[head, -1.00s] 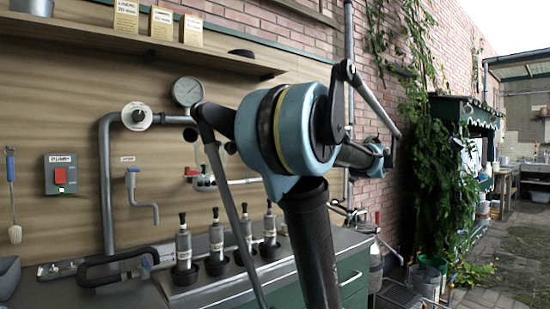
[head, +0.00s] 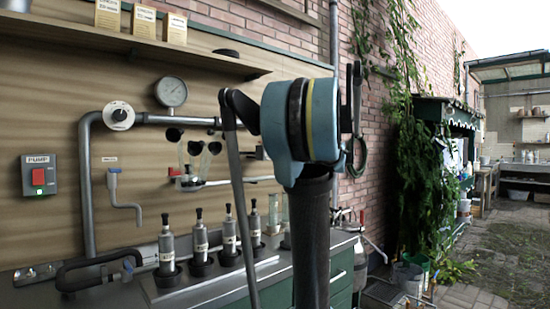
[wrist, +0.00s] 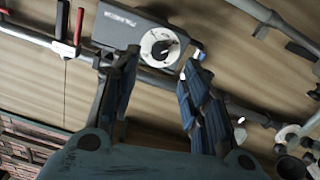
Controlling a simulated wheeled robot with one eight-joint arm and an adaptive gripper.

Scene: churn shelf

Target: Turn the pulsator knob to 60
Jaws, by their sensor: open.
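In the wrist view a grey box (wrist: 118,30) on the wall carries a round white dial with a dark knob (wrist: 160,46) at its middle. The box's label is blurred and upside down. My gripper (wrist: 161,60) is open, its two blue-padded fingers reaching toward the box. The dial shows between and just beyond the fingertips; I cannot tell how far off it is. The dial's numbers and the knob's exact setting are too small to read. In the head view my arm hides the gripper, and I cannot make out this box there.
In the head view a white round dial (head: 118,115) sits on a pipe, near a gauge (head: 171,92) and a pump switch box (head: 38,175). Several metal cylinders stand on the counter below.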

